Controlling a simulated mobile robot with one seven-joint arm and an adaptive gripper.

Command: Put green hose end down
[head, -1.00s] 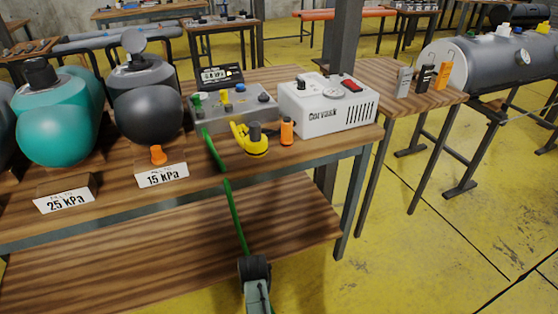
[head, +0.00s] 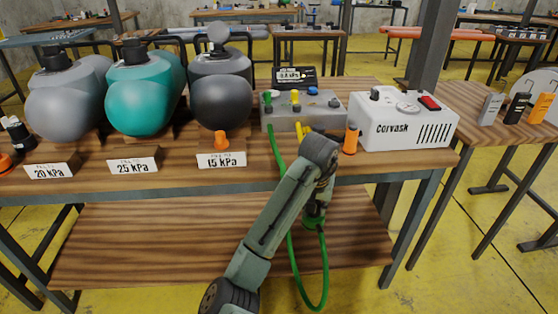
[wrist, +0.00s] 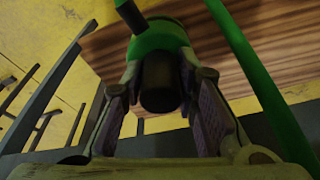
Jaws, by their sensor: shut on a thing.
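The green hose (head: 323,285) runs from the grey valve box (head: 335,117) over the bench edge and loops below it. Its green end, with a dark tip, also shows in the wrist view (wrist: 158,37). My gripper (wrist: 160,80) is shut on this end, with one finger on each side. In the head view my gripper (head: 314,212) is mostly hidden by my own arm, and a little green shows under it. It hangs in front of the bench (head: 110,198), off the top. A yellow hose end (head: 303,134) is partly hidden behind my arm.
A white Corvask pump box (head: 408,122) and an orange hose end (head: 351,139) stand to the right. Grey, teal (head: 138,100) and dark grey (head: 221,102) inflated shapes stand left, behind pressure signs. The bench front between the 15 kPa sign (head: 221,160) and my arm is bare.

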